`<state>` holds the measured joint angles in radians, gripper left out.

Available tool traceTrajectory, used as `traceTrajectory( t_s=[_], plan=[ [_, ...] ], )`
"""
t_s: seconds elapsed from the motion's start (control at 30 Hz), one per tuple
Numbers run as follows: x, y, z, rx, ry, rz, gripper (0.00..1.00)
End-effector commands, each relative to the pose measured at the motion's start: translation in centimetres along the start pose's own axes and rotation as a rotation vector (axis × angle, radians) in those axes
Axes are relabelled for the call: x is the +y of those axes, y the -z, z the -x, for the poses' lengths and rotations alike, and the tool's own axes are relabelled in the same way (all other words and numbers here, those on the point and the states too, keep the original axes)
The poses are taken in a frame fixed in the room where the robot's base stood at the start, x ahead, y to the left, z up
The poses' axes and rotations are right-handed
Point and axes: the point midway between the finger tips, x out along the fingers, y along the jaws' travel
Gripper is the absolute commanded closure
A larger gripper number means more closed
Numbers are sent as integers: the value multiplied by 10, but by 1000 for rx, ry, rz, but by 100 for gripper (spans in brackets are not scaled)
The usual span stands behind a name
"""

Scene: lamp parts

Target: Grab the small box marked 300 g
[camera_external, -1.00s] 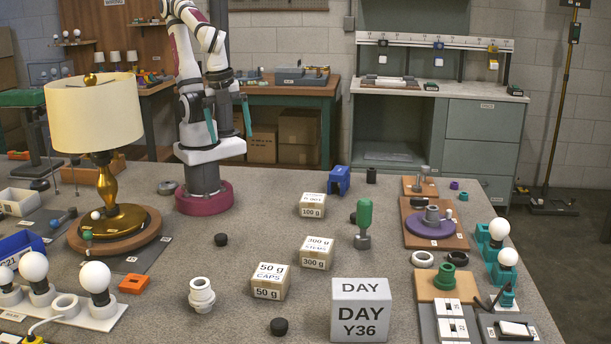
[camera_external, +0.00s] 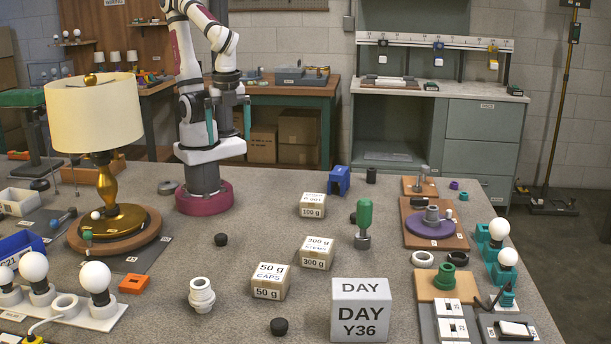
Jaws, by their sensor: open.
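The small tan box marked 300 g (camera_external: 317,253) sits on the grey table near the middle, with its label facing the camera. It lies between the 50 g box (camera_external: 270,281) at its lower left and the 100 g box (camera_external: 312,206) behind it. My gripper (camera_external: 228,140) hangs high beside my arm's base, with its two teal fingers apart and pointing down. It is open and empty, well behind and to the left of the 300 g box.
A green-handled tool (camera_external: 363,222) stands close right of the 300 g box. A DAY Y36 block (camera_external: 360,309) stands in front. A black cap (camera_external: 221,240) and a white fitting (camera_external: 202,295) lie left. A gold lamp (camera_external: 114,206) stands at the far left.

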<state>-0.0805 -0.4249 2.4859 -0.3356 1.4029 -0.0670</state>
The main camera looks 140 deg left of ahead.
Motion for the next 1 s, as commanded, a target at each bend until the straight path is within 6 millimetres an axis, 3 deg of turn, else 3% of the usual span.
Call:
traceTrajectory(
  t_s=[0.07,0.17,0.27,0.3,0.43,0.5,0.57,0.67,1.0],
  plan=[
    [0,24,-3,-68,-180,276,0],
    [-17,74,-13,-159,-478,737,0],
    [-63,125,-36,-255,-802,1205,0],
    [-87,140,-50,-292,-932,1378,0],
    [-164,164,-96,-384,-1302,1809,0],
    [-192,165,-115,-415,-1442,1943,0],
    [-207,164,-126,-432,-1517,2011,0],
    [-212,170,-135,-444,-1567,2051,0],
    [-163,239,-159,-446,-1563,2049,0]
  ],
)
